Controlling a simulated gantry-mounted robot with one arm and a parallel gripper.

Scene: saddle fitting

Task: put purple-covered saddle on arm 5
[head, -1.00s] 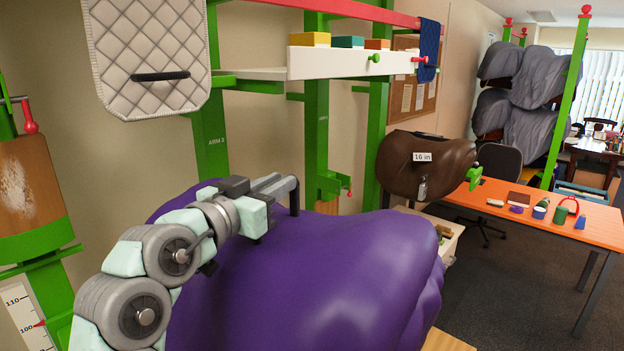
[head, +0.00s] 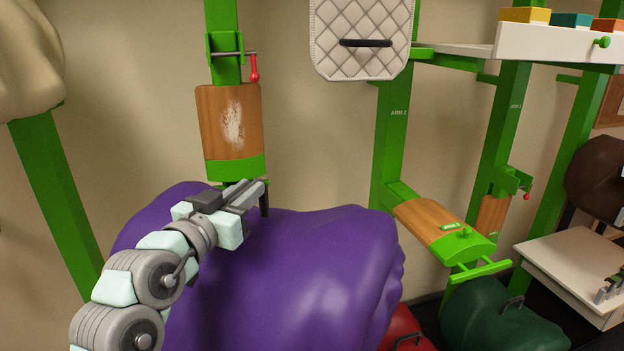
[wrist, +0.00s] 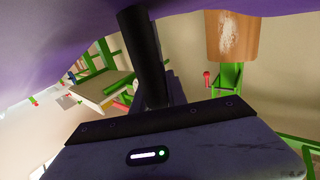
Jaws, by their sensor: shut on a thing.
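The purple-covered saddle (head: 290,265) fills the lower middle of the head view. My gripper (head: 256,194) is shut on it at the top, by a dark handle that my fingers partly hide. The saddle hangs clear of the rack arms, as far as I can see. In the wrist view, the purple cover (wrist: 50,45) runs along the top. Another wooden arm with a green tip (head: 440,222) is empty to the right. I cannot read which is arm 5.
A quilted pad (head: 362,35) hangs above the right-hand arm. A dark green covered saddle (head: 505,318) and a red one (head: 402,328) lie low at right. A beige covered saddle (head: 25,60) is at upper left.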

